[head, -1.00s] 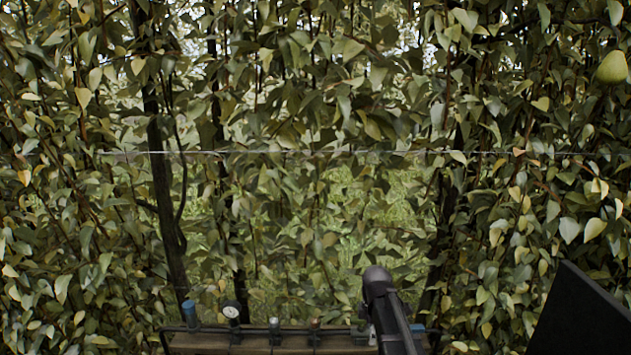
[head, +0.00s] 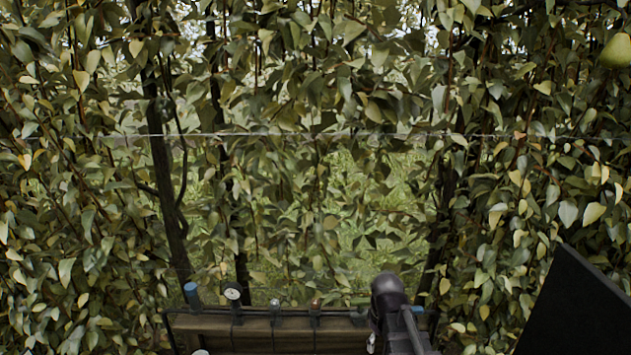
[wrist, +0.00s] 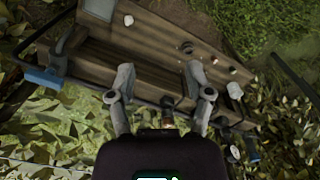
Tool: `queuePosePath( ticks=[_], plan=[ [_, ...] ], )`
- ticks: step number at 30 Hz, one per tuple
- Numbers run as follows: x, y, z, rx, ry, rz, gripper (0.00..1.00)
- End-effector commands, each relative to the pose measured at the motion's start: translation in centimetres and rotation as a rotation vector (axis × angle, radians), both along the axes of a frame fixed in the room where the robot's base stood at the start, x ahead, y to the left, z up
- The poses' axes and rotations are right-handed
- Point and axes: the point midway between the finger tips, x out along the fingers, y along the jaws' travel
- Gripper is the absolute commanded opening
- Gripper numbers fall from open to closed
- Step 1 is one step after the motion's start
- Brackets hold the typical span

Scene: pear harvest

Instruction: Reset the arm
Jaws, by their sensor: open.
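My gripper (wrist: 159,70) shows in the wrist view with its two grey fingers spread apart and nothing between them. It points at a brown wooden slatted structure (wrist: 170,40) with small round fittings. In the head view, my dark arm (head: 395,310) rises at the bottom, right of centre; its fingers cannot be made out there. A green pear (head: 616,52) hangs among leaves at the top right edge of the head view, well apart from the arm.
Dense foliage (head: 80,200) fills both sides, with a thin wire (head: 290,134) across. The wooden structure (head: 270,336) stands low in front with a blue-capped post (head: 191,292) and a gauge (head: 233,292). A black panel (head: 575,310) fills the lower right.

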Motion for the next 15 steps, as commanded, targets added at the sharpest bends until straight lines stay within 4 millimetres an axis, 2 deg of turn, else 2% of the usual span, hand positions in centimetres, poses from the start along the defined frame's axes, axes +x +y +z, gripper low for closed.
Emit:
queuePosePath(
  ticks=[1, 6, 15],
  plan=[
    [-1.1, -0.1, 0.0, 0.000, 0.000, -0.063, 0.66],
    [-3.5, -0.2, 0.0, 0.000, 0.000, -0.295, 0.66],
    [-5.6, -0.4, 0.0, 0.000, 0.000, -0.537, 0.66]
  ],
)
